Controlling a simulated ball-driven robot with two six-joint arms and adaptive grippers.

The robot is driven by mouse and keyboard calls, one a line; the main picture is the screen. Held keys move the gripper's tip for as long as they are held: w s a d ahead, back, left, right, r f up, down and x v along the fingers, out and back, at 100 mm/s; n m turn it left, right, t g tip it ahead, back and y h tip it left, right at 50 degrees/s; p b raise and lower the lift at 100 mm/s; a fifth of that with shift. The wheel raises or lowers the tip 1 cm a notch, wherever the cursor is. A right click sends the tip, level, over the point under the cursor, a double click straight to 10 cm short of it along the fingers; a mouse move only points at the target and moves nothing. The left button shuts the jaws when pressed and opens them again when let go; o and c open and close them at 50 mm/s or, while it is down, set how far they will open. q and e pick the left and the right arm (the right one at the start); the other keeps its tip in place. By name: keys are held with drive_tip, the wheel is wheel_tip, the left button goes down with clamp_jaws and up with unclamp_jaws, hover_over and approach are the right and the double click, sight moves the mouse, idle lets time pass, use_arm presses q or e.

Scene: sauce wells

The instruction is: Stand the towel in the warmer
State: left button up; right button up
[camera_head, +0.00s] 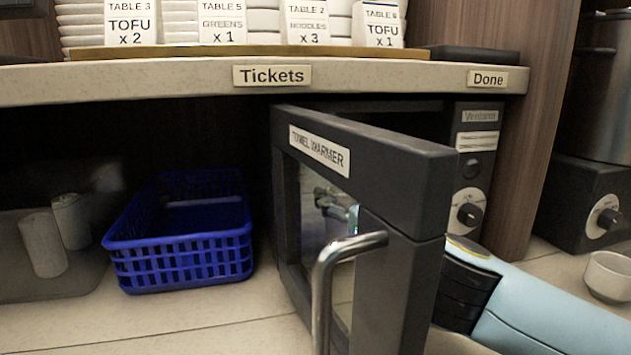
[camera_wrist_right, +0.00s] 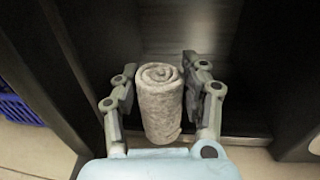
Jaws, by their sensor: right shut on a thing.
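The towel warmer's dark door (camera_head: 365,155), labelled TOWEL WARMER, stands open toward me, with a metal handle (camera_head: 325,290). The warmer's body (camera_head: 470,165) with its knob shows behind the door. My right arm reaches in behind the door, which hides most of the gripper in the head view. In the right wrist view my right gripper (camera_wrist_right: 160,100) is shut on a rolled grey towel (camera_wrist_right: 158,110), held upright with its spiral end up. The towel is at the opening of the dark warmer cavity (camera_wrist_right: 185,35). My left gripper is out of view.
A blue basket (camera_head: 180,265) stands left of the warmer. Two more rolled towels (camera_head: 45,245) stand on a dark tray (camera_head: 75,285) at the far left. A shelf (camera_head: 170,82) with order tickets runs above. A small white bowl (camera_head: 607,275) is at the right.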

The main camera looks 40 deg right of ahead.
drive_tip(key=x, duration=0.8)
drive_tip(key=shift+w+d, duration=0.25)
drive_tip(key=shift+w, duration=0.15)
drive_tip(key=x, duration=0.4)
drive_tip(key=shift+w+d+f, duration=0.1)
drive_tip(key=shift+w+f, duration=0.05)
drive_tip(key=shift+w, duration=0.1)
drive_tip(key=shift+f, duration=0.25)
drive_tip(key=shift+s+r, duration=0.15)
drive_tip(key=shift+f+b, duration=0.2)
drive_tip(key=shift+b, duration=0.1)
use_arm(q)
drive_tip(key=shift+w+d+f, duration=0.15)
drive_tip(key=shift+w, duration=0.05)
use_arm(e)
drive_tip(key=o, duration=1.3)
drive_tip(key=shift+c, duration=0.2)
